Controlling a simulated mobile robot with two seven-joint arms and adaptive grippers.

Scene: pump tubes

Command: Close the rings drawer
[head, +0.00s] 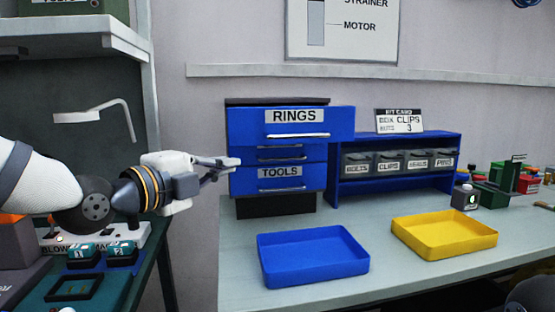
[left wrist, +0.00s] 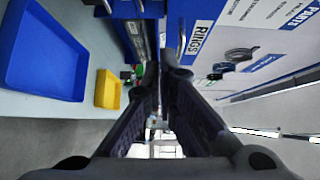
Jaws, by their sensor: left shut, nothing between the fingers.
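The rings drawer (head: 296,130) is the blue top drawer of a small cabinet, with a RINGS label and a silver bar handle. Its front stands out past the drawers below, so it is pulled open. In the left wrist view the RINGS label (left wrist: 200,40) shows close beside the fingers. My left gripper (head: 238,162) is shut and empty, at the cabinet's left edge, just below the rings drawer's front in the head view. I cannot tell whether it touches the cabinet. My right gripper is not in view.
Below are a middle drawer and the tools drawer (head: 281,180). A blue tray (head: 313,257) and a yellow tray (head: 445,234) lie in front on the table. A blue shelf (head: 390,189) with several grey bins stands right of the cabinet. A white shelf (head: 75,35) is at the upper left.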

